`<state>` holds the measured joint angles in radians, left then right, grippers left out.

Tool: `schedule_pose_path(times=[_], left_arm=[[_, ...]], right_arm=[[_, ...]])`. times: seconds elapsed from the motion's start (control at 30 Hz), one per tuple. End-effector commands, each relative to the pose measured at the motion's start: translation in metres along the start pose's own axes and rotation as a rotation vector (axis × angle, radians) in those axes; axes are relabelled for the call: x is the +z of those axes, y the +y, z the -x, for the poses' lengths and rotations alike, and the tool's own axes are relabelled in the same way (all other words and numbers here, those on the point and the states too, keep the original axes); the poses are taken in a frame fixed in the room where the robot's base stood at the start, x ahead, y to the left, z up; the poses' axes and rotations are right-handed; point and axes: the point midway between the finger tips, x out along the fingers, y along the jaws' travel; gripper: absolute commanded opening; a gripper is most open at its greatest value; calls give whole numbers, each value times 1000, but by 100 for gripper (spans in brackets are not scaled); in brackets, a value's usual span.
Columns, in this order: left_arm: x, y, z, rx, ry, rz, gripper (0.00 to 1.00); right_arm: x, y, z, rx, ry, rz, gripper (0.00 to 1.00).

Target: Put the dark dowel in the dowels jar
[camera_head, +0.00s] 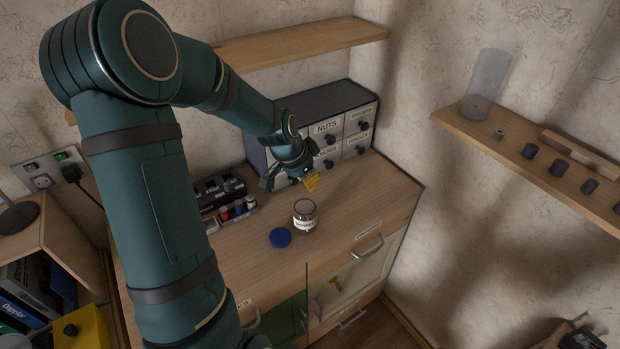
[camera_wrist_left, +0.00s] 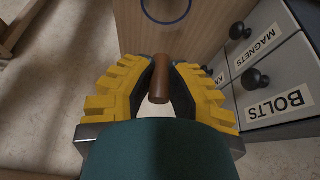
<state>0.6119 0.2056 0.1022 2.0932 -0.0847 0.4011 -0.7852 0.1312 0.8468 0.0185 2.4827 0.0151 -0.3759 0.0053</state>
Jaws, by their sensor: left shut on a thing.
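My left gripper (camera_head: 308,183) is shut on a dark brown dowel (camera_wrist_left: 160,80). In the left wrist view, the dowel stands between its yellow fingers (camera_wrist_left: 158,85). In the head view, the gripper is above the worktop in front of the drawer cabinet, behind the jar, and the dowel cannot be made out. The glass jar (camera_head: 305,215) stands upright and open on the worktop. Its label is too small to read surely. A blue lid (camera_head: 280,237) lies beside it. A dark shape at the lower right (camera_head: 580,338) may be my right gripper, mostly cut off.
The grey drawer cabinet (camera_head: 340,108) with labelled drawers stands behind the gripper. A dark organizer (camera_head: 222,193) with small items is left of the jar. A wall shelf (camera_head: 480,125) at right holds a clear cylinder (camera_head: 489,80) and several dark pieces. The worktop right of the jar is clear.

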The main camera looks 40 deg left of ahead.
Motion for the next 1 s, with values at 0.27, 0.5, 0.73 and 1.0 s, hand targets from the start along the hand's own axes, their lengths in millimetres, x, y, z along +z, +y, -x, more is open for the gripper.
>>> schedule_pose_path(times=[0.27,0.5,0.73,1.0], left_arm=[[9,1,-22,2,-1,-1,4],[17,1,-42,1,-1,-1,3],[23,1,-55,1,0,-1,3],[23,1,-56,1,0,-1,3]], right_arm=[[3,5,-15,2,-3,1,87],[10,11,-29,1,-17,5,87],[16,15,-39,-1,-30,9,87],[17,15,-40,-1,-32,9,87]])
